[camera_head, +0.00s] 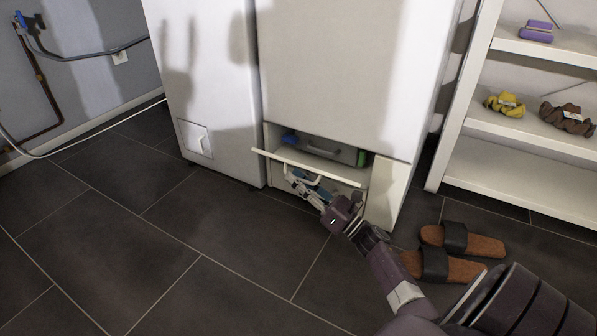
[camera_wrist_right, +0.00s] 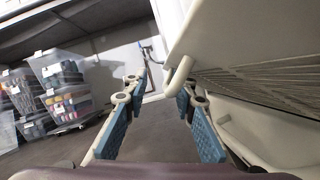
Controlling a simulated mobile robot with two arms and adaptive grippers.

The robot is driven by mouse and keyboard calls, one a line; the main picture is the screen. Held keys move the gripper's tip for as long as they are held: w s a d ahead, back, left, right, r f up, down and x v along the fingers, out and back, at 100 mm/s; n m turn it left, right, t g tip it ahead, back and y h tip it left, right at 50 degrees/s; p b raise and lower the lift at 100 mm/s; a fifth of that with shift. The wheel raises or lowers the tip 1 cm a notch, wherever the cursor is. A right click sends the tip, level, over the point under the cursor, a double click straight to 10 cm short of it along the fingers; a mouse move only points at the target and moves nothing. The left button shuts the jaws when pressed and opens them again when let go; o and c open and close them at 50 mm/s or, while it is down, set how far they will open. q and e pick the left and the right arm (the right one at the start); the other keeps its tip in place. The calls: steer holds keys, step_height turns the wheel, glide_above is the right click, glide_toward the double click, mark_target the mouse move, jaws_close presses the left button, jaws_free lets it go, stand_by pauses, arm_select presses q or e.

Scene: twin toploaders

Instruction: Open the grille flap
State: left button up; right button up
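The grille flap (camera_head: 300,163) at the foot of the right white machine is tilted outward, its top edge away from the body. An opening shows behind it. My right gripper (camera_head: 312,188) is low in front of the flap's outer face, close to its pale handle (camera_head: 317,179). In the right wrist view, my right gripper (camera_wrist_right: 158,105) has its two blue-padded fingers apart with nothing between them. The flap's slatted side (camera_wrist_right: 270,85) is on the right, and the handle (camera_wrist_right: 179,76) is just beyond the right finger. My left gripper is not in view.
Inside the opening are a blue part (camera_head: 289,139), a grey handle (camera_head: 322,151) and a green part (camera_head: 362,157). The left machine has a small shut hatch (camera_head: 196,139). Sandals (camera_head: 462,240) lie near my right arm. A white shelf (camera_head: 520,125) stands right. Floor at left is clear.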

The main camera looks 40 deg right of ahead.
steer(key=shift+r, duration=1.45)
steer(key=a+v, duration=0.1)
steer(key=v, duration=0.8)
steer(key=shift+s+r, duration=0.25)
steer(key=shift+s, duration=0.1)
steer(key=shift+w, duration=0.1)
